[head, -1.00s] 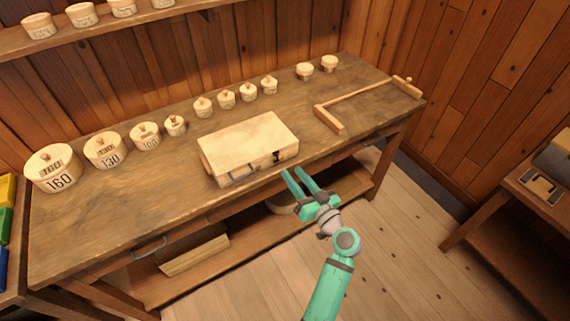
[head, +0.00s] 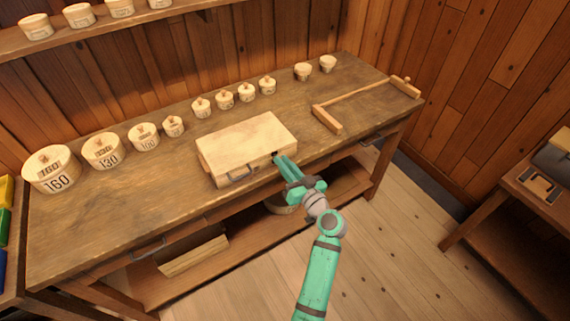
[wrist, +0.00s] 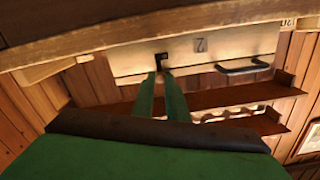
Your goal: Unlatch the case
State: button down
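The case (head: 245,142) is a pale wooden box, lid down, near the front edge of the workbench. Its front shows a dark handle (head: 240,176) and a small dark latch (head: 275,155) to the right. In the wrist view the case front (wrist: 210,50) appears inverted, with the handle (wrist: 242,67) right of the latch (wrist: 163,59). My gripper (head: 280,160) is at the case front. In the wrist view its green fingertips (wrist: 161,73) are close together with a narrow gap, at the latch, which they partly hide. They look closed on it.
The workbench (head: 200,205) carries lidded round boxes (head: 104,151) at left and back, and a wooden frame-like tool (head: 345,108) at right. A shelf (head: 110,32) hangs above. Floor in front is open; a side table (head: 510,195) stands far right.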

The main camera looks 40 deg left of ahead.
dwell(0.3)
jog(key=m, duration=0.2)
jog(key=w+f+m, duration=0.1)
jog(key=m, duration=0.5)
jog(key=shift+w+d+f, duration=0.3)
jog(key=shift+d+f, duration=0.1)
jog(key=shift+a+f+m, duration=0.1)
jog(key=shift+f+m, duration=0.1)
jog(key=shift+m, duration=0.6)
jog(key=shift+f+m, duration=0.15)
jog(key=shift+m, duration=0.65)
jog(key=c, duration=1.7)
grip_release()
jog(key=shift+w, duration=0.15)
jog(key=shift+c, duration=0.2)
